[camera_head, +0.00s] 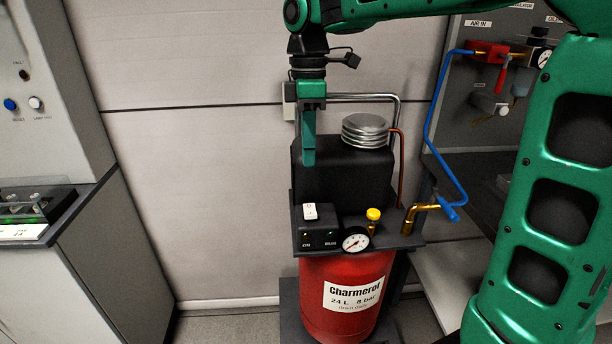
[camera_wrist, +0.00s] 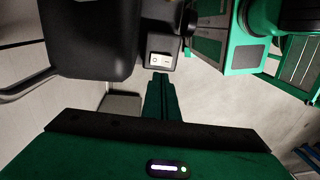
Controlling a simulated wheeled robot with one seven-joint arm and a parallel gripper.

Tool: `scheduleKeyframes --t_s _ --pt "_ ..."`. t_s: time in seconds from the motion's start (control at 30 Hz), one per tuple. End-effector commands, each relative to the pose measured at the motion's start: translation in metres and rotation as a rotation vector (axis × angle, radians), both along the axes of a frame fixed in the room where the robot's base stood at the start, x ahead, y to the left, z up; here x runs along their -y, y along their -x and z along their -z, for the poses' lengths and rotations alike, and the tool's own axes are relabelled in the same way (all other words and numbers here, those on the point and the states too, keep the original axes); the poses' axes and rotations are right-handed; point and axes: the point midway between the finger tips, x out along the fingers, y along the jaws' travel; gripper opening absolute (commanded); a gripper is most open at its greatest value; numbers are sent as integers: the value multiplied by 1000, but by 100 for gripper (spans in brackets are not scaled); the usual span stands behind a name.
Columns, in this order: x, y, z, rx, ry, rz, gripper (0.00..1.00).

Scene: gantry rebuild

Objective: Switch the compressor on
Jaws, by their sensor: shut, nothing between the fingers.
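The compressor has a red tank (camera_head: 343,270) with a "Charmerol 24 L 8 bar" label and a black motor housing on top. A white rocker switch (camera_head: 310,211) sits on its black switch box (camera_head: 318,232), which has small indicators on its front. The switch also shows in the wrist view (camera_wrist: 160,60), just beyond the fingertips. My gripper (camera_head: 308,160) points down above the switch box with its green fingers together and nothing between them. Its fingers also show in the wrist view (camera_wrist: 161,82). In the head view a gap shows between the fingertips and the switch.
A round gauge (camera_head: 355,240), a yellow knob (camera_head: 374,214) and a brass elbow (camera_head: 420,212) stand right of the switch box. A blue hose (camera_head: 431,130) runs up to the wall panel. A grey cabinet (camera_head: 110,250) stands at left.

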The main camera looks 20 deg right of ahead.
Motion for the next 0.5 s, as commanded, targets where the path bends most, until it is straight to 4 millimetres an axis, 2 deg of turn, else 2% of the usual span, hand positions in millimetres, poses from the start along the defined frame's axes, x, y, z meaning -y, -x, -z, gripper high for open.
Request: scheduleKeyframes --t_s 0.07,0.2,0.5 --pt "1 -3 -14 3 1 1 0" --pt "0 -5 -26 1 -1 1 0" --pt "1 -5 -35 0 2 0 0"
